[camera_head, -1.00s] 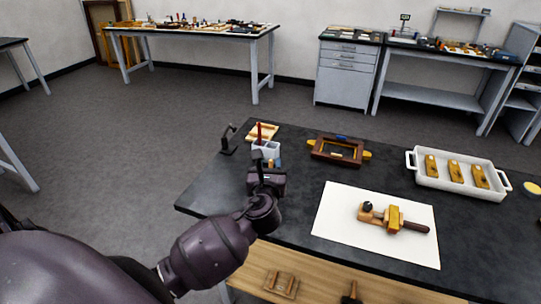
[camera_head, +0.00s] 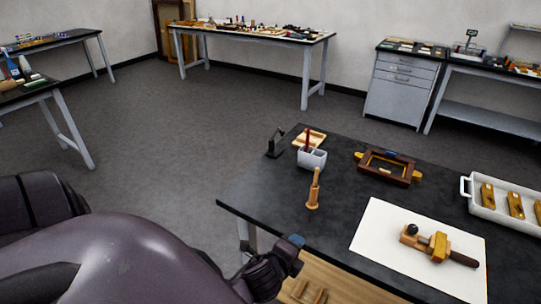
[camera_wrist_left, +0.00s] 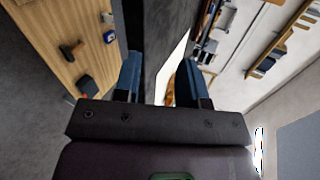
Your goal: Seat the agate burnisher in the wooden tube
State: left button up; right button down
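A slim wooden tool, which looks like the agate burnisher (camera_head: 316,178), stands upright on the black table. Its lower end meets a wider wooden piece, which looks like the wooden tube (camera_head: 313,202). The burnisher's tip is hidden, and how deep it sits cannot be seen. My left gripper (camera_head: 293,241) is at the table's near edge, below and apart from the tube. In the left wrist view its blue fingers (camera_wrist_left: 160,80) are spread, with nothing held between them. My right gripper is not in view.
Behind the tube stands a white holder (camera_head: 312,158) with a red-handled tool. A dark stand (camera_head: 276,143), a wooden frame (camera_head: 388,167), a white sheet (camera_head: 375,248) with a clamp-like wooden tool (camera_head: 428,243), and a white tray (camera_head: 480,203) share the table. A wooden shelf lies below.

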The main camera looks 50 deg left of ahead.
pick_arm(q)
jog(key=s+d+f+n+h, duration=0.1)
jog(key=s+f+n+h, duration=0.1)
jog(key=s+f+n, duration=0.4)
jog(key=s+n, duration=0.4)
jog(key=n, duration=0.5)
jog(key=shift+s+d+f+n+g+h, duration=0.2)
jog(key=shift+d+n+g+h, duration=0.1)
jog(key=shift+d+n+g, duration=0.1)
